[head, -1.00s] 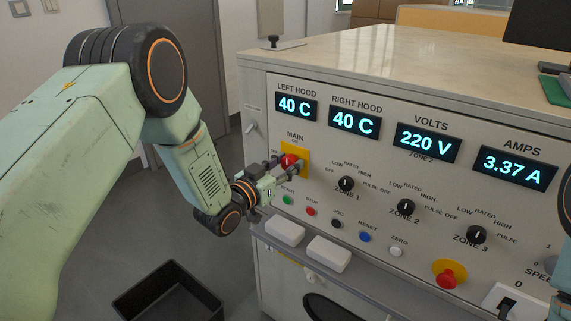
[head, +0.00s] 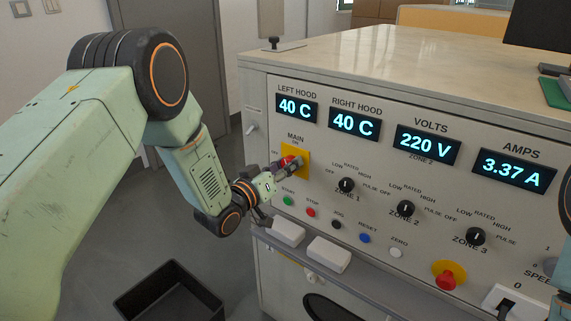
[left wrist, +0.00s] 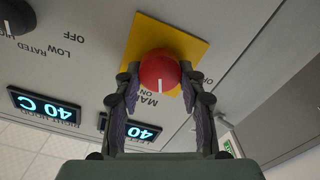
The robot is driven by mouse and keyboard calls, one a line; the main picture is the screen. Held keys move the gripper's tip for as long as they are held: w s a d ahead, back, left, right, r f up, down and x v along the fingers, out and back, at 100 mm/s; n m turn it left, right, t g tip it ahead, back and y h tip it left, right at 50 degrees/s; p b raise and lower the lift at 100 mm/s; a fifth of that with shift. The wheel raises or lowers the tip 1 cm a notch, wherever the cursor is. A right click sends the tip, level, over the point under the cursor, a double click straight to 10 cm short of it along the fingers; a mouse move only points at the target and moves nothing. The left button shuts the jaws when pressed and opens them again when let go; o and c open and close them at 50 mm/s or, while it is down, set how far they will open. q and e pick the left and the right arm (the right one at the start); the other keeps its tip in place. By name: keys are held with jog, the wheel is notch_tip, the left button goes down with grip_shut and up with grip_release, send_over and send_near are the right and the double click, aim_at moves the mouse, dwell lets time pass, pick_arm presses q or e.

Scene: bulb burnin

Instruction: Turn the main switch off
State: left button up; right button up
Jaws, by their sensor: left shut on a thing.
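The main switch is a red round knob (head: 289,161) on a yellow plate (head: 303,162) at the left of the panel. My left gripper (head: 284,166) is shut on the knob, and its fingers partly hide it in the head view. In the left wrist view the red knob (left wrist: 160,70) sits between the two fingertips (left wrist: 160,82), in front of the yellow plate (left wrist: 192,43). A white line on the knob points toward the word ON. The panel displays are lit. My right gripper is out of view.
Zone knobs (head: 346,184) and small push buttons (head: 288,200) lie right of and below the switch. A ledge with two white blocks (head: 288,232) runs below my left gripper. A black open bin (head: 168,300) stands on the floor. A red emergency button (head: 446,274) is at lower right.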

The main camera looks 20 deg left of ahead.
pick_arm(q)
jog(key=n, duration=1.2)
jog(key=shift+w+f+n+p, duration=0.15)
jog(key=shift+n+p, duration=0.25)
dwell(0.4)
jog(key=o, duration=1.1)
jog(key=shift+w+f+n, duration=0.1)
jog(key=shift+n, duration=0.2)
jog(key=shift+o, duration=0.2)
jog(key=shift+a, duration=0.15)
jog(key=v, duration=1.2)
